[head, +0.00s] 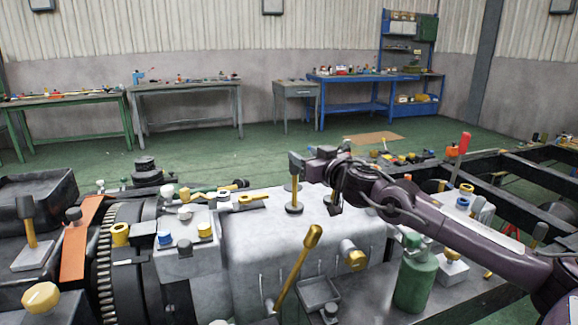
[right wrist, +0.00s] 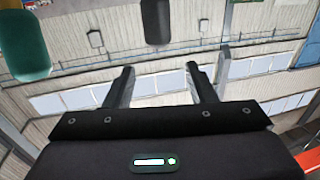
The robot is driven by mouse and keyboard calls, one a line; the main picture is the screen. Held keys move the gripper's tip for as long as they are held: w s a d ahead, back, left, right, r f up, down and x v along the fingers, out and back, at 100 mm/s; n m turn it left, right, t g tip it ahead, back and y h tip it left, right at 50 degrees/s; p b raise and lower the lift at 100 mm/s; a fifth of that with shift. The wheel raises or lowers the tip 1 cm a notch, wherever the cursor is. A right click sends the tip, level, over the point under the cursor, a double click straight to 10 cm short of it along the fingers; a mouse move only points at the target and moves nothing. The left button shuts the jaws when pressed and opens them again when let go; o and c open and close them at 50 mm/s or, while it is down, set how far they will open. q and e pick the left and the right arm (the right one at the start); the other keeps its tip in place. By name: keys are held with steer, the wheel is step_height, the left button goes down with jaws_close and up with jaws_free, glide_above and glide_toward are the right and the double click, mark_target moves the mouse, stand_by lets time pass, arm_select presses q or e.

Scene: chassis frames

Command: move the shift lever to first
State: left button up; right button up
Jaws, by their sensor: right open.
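A lever with a dark grey-green knob (head: 295,164), a yellow stem and a round dark base stands upright on top of the grey gear housing (head: 250,240) in the head view; I take it as the shift lever. My right gripper (head: 312,158) is just right of the knob, partly hidden among my arm's dark parts. In the right wrist view my right gripper (right wrist: 162,80) is open, with nothing between its fingers. A dark rounded shape (right wrist: 156,20) shows beyond the fingertips; it may be the knob. My left gripper is not in view.
A gold-knobbed lever (head: 300,262) leans at the front of the housing. A green bottle (head: 414,280) stands right, below my arm. Small parts crowd the left of the housing, and dark frame rails (head: 520,175) lie right. Workbenches (head: 185,88) stand far back.

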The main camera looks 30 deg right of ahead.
step_height(320, 180, down, 3)
steer(key=b, duration=0.2)
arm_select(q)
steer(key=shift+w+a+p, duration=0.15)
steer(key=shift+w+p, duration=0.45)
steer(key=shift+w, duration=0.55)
arm_select(e)
glide_above(295, 182)
steer(key=w, duration=0.3)
steer(key=shift+s+d+f, duration=0.1)
steer(key=shift+s+d, duration=0.05)
steer(key=shift+d, duration=0.05)
jaws_close()
